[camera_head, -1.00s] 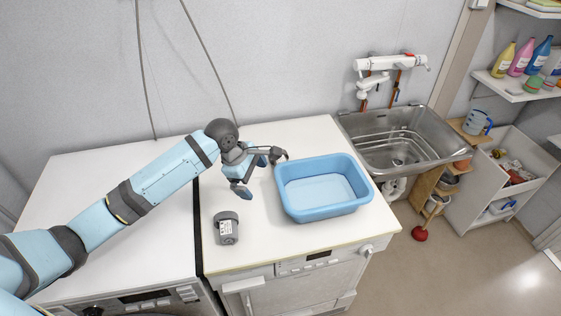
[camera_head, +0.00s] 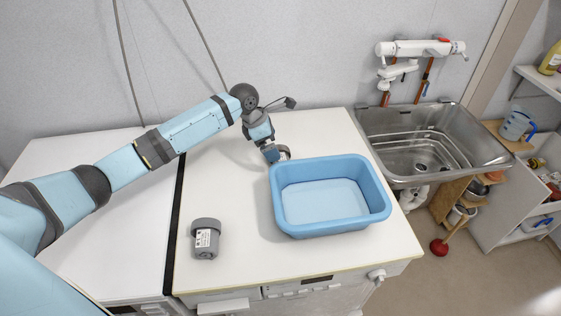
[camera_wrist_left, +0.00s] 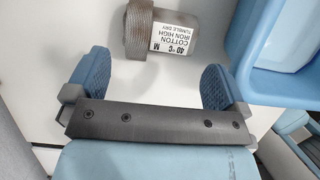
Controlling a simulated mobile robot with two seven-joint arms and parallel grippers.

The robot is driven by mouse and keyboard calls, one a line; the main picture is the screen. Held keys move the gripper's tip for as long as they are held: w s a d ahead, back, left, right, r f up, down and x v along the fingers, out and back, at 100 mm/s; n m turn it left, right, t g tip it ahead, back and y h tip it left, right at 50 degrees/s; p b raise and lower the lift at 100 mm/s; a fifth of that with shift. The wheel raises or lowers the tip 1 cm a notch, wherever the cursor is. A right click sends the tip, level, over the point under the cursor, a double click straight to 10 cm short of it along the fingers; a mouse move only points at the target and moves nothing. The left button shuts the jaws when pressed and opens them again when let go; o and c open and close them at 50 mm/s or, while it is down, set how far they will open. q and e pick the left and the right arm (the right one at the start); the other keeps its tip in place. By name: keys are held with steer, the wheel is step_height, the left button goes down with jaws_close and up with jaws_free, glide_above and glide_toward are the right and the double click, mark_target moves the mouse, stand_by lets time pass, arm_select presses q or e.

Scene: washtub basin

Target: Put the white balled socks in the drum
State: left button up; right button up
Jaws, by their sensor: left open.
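No white balled socks show in either view, and no drum opening is in sight. A grey rolled item (camera_head: 206,239) with a white care label lies on the white worktop. It also shows in the left wrist view (camera_wrist_left: 152,33), ahead of the fingers. My left gripper (camera_head: 276,154) hangs over the back of the worktop, by the left rim of the blue basin, up and to the right of the grey item. Its blue finger pads (camera_wrist_left: 156,80) are apart with nothing between them. My right gripper is not in view.
The blue basin (camera_head: 375,210) stands empty on the right of the worktop (camera_head: 235,275). A metal sink (camera_head: 465,140) is further right. Machine fronts with controls (camera_head: 318,282) lie below the front edge. The worktop around the grey item is clear.

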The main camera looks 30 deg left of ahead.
arm_select(q)
steer(key=x, duration=0.8)
steer(key=shift+w+d, duration=0.15)
steer(key=shift+r, duration=0.1)
steer(key=c, duration=0.6)
